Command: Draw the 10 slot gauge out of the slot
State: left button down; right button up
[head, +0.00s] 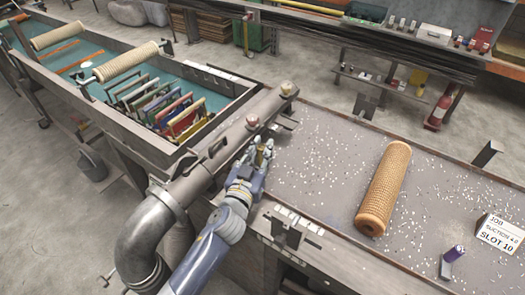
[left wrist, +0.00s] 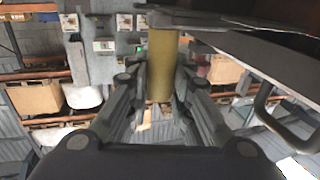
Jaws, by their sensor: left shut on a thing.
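My left gripper (head: 263,158) is at the near side of the long grey pipe, by the left edge of the speckled table. Its fingers are shut on a yellow, brass-like piece (left wrist: 161,65), which looks like the slot gauge's grip. This piece stands upright between the fingers in the left wrist view. No number on it can be read, and the slot and the gauge's far end are hidden. A tan mesh tube (head: 384,188) lies on the table, apart from the gripper. A white card (head: 500,233) reads "JOB SUCTION 4.0 SLOT 10". My right gripper is not in view.
The grey pipe (head: 217,160) runs close beside my left gripper. A teal-lined trough (head: 210,100) holds several coloured plates (head: 160,105) and mesh rollers (head: 125,62). A small purple-topped item (head: 455,253) stands near the card. The speckled table (head: 330,150) is mostly clear around the tube.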

pick_arm(q)
jog(key=c, duration=1.4)
grip_release()
jog(key=shift+w+a, duration=0.1)
jog(key=shift+a, duration=0.05)
jog(key=shift+o, duration=0.2)
jog(key=shift+s+a+f, duration=0.1)
jog(key=shift+s, duration=0.45)
jog(key=v, duration=1.1)
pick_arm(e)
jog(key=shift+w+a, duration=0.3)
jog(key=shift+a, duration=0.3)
